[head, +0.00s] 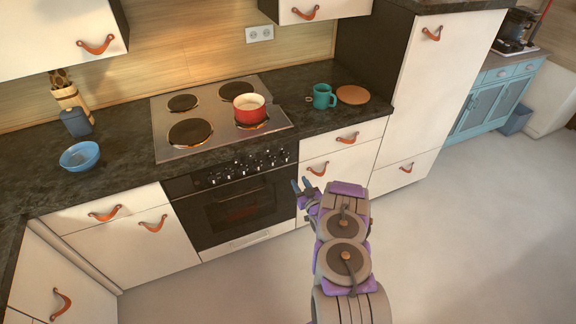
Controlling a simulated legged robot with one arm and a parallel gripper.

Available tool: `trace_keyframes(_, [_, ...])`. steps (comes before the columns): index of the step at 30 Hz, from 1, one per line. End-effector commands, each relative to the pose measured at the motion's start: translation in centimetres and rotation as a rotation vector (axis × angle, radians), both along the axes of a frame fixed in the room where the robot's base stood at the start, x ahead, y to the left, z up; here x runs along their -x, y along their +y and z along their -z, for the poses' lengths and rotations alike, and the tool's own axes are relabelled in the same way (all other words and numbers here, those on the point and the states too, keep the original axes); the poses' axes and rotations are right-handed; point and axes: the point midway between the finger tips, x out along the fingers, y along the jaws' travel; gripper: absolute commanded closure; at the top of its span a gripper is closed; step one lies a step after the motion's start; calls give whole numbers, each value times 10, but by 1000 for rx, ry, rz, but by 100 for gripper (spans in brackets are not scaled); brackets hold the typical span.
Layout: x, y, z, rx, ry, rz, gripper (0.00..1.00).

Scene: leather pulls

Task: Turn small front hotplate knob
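The stove has a row of several small knobs (248,162) on the dark front panel above the oven door. I cannot tell from here which one belongs to the small front hotplate. The steel hotplate top (170,157) lies above the knobs. A red pot (249,108) stands toward its right side, over the front right plate, which it partly covers. The large front left hotplate (190,133) is bare. My gripper (302,186) is in front of the drawers, right of and a little below the knobs, apart from them. Its two blue fingertips are spread and hold nothing.
A teal mug (323,96) and a round wooden board (352,94) sit on the dark counter at right. A blue bowl (80,156) is at left. Drawers with leather pulls (317,169) flank the oven (240,206). The floor (440,260) is clear.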

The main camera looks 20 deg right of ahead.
Motion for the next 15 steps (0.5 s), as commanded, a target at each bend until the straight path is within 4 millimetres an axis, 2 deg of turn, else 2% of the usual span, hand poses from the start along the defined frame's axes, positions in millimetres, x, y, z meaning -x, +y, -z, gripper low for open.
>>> trace_keyframes(1, [-12, 1, 1, 4, -6, -3, 61])
trace_keyframes(6, [-43, 1, 1, 2, -4, -3, 61])
trace_keyframes(15, [-88, 0, 1, 1, -4, -1, 61])
